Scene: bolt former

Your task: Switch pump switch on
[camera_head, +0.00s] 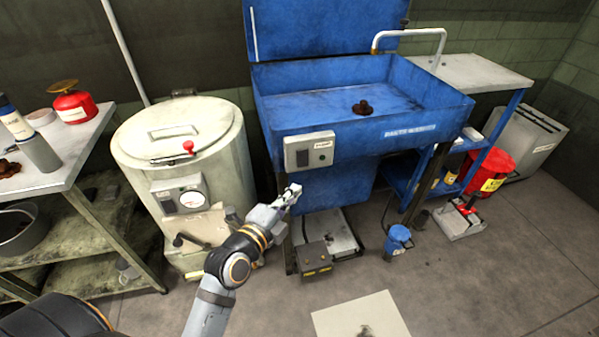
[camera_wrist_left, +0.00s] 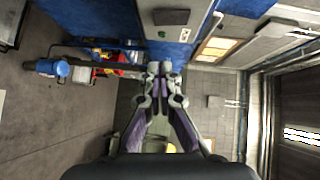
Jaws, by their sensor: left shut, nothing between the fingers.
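The pump switch is on a grey box (camera_head: 310,151) on the front of the blue parts washer (camera_head: 350,100). The box has a dark rocker on its left and a small green spot on its right. It also shows at the top of the left wrist view (camera_wrist_left: 175,32), with the dark rocker and green spot visible. I cannot tell the rocker's position. My left gripper (camera_head: 294,188) is shut and empty, below and a little left of the box, apart from it. Its fingertips also show in the left wrist view (camera_wrist_left: 159,69). My right gripper is not in view.
A white drum (camera_head: 185,150) with a gauge stands left of the washer. A shelf table (camera_head: 75,150) is at far left. The front right floor is clear.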

